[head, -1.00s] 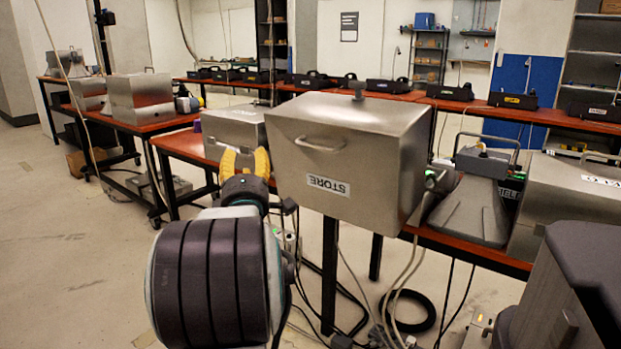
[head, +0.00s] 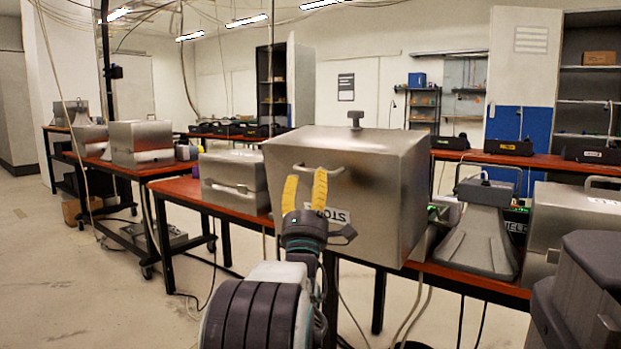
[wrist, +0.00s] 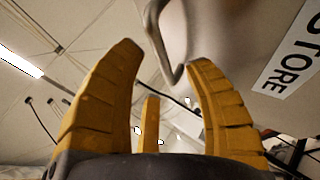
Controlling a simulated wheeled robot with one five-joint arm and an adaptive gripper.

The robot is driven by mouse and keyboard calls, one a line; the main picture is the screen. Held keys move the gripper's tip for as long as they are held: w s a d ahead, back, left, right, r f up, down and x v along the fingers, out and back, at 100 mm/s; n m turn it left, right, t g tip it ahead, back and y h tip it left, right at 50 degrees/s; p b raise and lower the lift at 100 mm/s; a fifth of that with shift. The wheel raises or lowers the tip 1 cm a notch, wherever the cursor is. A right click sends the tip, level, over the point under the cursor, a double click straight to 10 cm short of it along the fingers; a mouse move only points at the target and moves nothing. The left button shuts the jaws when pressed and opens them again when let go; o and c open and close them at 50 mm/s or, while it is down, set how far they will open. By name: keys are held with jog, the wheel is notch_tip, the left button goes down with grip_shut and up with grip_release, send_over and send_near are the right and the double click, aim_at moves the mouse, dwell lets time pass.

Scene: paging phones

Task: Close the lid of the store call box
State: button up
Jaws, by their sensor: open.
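The store call box (head: 390,180) is a brushed metal box at the table's front edge, in the middle of the head view. Its near face carries a bar handle (head: 335,170) and, below it, a STORE label that looks upside down. A small knob stands on top. I see no clear seam, so I cannot tell how far the lid is open. My gripper (head: 305,175) is open in front of this face. Its yellow fingers partly cover the handle and label. In the wrist view the handle (wrist: 170,45) lies near and between the fingertips; contact cannot be told.
A smaller metal box (head: 235,182) stands left of the store box. A grey paging phone (head: 480,230) and another metal box (head: 575,225) stand to the right. The red table top (head: 180,190) has bare room at the left. Cables hang below it.

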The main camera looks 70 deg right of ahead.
aim_at(311, 172)
jog(key=shift+b+x, duration=0.4)
jog(key=shift+x, duration=1.45)
grip_shut()
